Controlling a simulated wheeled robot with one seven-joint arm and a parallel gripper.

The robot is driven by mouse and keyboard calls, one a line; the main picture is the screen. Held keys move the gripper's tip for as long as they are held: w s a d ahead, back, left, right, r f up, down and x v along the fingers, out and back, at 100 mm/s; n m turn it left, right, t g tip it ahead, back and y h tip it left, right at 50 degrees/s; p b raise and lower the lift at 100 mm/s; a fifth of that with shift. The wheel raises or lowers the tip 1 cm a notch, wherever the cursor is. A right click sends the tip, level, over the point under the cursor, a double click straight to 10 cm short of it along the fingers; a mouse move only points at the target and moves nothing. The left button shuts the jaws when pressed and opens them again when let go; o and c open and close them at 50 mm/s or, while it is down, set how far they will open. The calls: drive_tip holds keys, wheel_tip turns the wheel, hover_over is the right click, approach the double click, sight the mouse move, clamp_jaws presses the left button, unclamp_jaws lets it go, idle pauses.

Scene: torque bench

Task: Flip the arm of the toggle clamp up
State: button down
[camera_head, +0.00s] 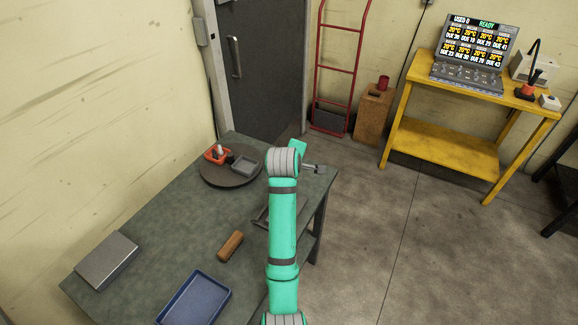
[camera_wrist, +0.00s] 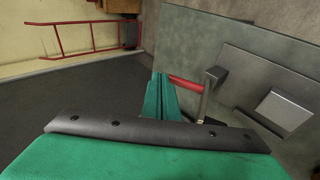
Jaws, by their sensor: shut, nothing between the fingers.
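The toggle clamp shows in the wrist view as a red-gripped arm (camera_wrist: 186,83) joined to a grey metal bracket (camera_wrist: 215,76). The red grip points left, out toward the bench edge. My gripper (camera_wrist: 160,80) has its teal fingers shut and empty, just left of the red grip's end. I cannot tell whether they touch it. The lower part of the clamp is hidden behind the dark front edge of my wrist. In the head view my arm covers the clamp and most of the grey plate (camera_head: 262,216).
The bench (camera_head: 170,225) holds a round turntable (camera_head: 215,180) with small bins, a brown brush (camera_head: 230,246), a blue tray (camera_head: 195,300) and a grey box (camera_head: 106,260). In the wrist view a light metal block (camera_wrist: 285,110) sits on the plate (camera_wrist: 250,72). Open floor lies right.

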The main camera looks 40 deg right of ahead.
drive_tip(key=shift+w+d+f, duration=0.2)
drive_tip(key=shift+d+f, duration=0.05)
drive_tip(key=shift+d, duration=0.4)
drive_tip(key=shift+d+f, duration=0.1)
drive_tip(key=s+a+r, duration=0.1)
drive_tip(key=s+r, duration=0.1)
drive_tip(key=r, duration=0.4)
drive_tip(key=s+a+r, duration=0.2)
drive_tip(key=r, duration=0.5)
drive_tip(key=shift+a+r, duration=0.2)
drive_tip(key=shift+a, duration=0.1)
drive_tip(key=shift+w, duration=0.1)
